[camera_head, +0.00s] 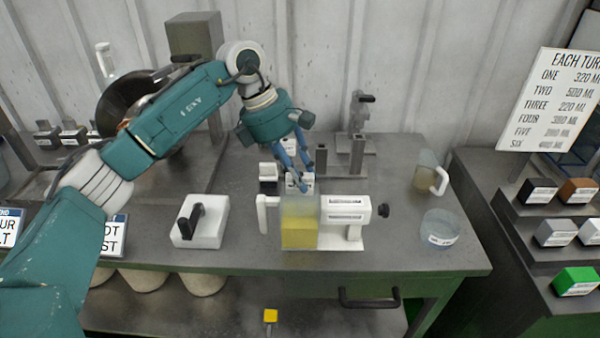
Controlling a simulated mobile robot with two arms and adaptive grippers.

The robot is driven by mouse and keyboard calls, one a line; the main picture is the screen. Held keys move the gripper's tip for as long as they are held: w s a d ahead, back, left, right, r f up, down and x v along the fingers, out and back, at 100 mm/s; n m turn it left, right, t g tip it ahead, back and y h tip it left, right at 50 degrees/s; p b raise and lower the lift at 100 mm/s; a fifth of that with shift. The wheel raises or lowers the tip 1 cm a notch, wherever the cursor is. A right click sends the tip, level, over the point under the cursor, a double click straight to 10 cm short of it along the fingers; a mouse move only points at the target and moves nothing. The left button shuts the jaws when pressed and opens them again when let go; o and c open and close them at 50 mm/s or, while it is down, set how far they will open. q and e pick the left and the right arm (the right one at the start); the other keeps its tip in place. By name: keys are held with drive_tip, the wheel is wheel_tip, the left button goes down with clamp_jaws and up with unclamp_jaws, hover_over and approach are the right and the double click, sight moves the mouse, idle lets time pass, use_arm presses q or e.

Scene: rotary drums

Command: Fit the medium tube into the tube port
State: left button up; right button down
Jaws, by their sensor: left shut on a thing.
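My left gripper (301,184) reaches down from the left, just above the back of a bench device with a clear box of yellow liquid (299,232). Its blue fingers are shut on a small pale piece (308,182). The fingers hide much of it, so I cannot tell whether it is the medium tube or whether it touches the device. Two upright grey posts, one taller (357,155) and one shorter (321,160), stand behind to the right. I cannot make out the tube port. My right gripper is not in view.
A white block with a black handle (200,221) sits left of the device. A clear jug (427,175) and a round clear dish (440,228) stand to the right. A side table (480,190) with labelled blocks is further right. The bench front right is clear.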

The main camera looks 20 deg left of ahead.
use_arm(q)
drive_tip(key=shift+f, duration=0.25)
drive_tip(key=o, duration=1.1)
drive_tip(key=v, duration=1.2)
